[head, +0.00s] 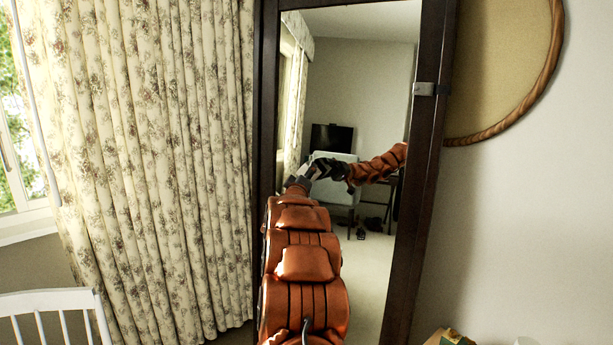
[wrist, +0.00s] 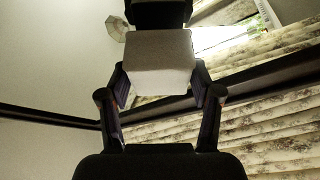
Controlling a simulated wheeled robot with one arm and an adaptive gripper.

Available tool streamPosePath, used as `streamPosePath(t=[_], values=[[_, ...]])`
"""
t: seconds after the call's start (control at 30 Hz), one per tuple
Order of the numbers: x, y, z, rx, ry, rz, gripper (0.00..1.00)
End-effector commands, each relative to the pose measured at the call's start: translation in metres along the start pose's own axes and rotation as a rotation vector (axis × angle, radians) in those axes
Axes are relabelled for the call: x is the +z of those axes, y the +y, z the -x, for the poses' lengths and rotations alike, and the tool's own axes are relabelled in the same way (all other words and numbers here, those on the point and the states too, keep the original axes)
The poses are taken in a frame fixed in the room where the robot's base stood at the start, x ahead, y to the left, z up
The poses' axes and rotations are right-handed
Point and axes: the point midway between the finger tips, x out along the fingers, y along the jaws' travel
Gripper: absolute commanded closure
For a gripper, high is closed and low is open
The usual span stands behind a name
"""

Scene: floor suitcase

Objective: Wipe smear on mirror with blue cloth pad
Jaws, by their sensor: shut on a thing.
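The mirror (head: 352,70) stands upright in a dark frame, tall and narrow, in the middle of the head view. My arm reaches up its left side, and my gripper (head: 303,181) is small at the arm's far end, near the glass and merging with its reflection. In the wrist view my gripper (wrist: 160,80) is shut on the cloth pad (wrist: 158,62), which looks pale grey-white here, not blue. A dark shape beyond the pad looks like the gripper's reflection. I cannot tell whether the pad touches the glass. I cannot make out a smear in either view.
A floral curtain (head: 150,160) hangs left of the mirror, with a window (head: 20,140) beyond it. A white chair (head: 50,305) is at the lower left. A round rope-edged wall piece (head: 500,75) hangs at the right. Small items (head: 448,338) show at the lower right edge.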

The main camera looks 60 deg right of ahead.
Motion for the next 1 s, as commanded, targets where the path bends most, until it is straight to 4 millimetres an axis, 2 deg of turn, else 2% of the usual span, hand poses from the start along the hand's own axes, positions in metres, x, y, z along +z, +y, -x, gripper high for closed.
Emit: streamPosePath(t=[1.0], values=[[0.005, -0.001, -0.013, -0.001, 0.0, 0.001, 0.64]])
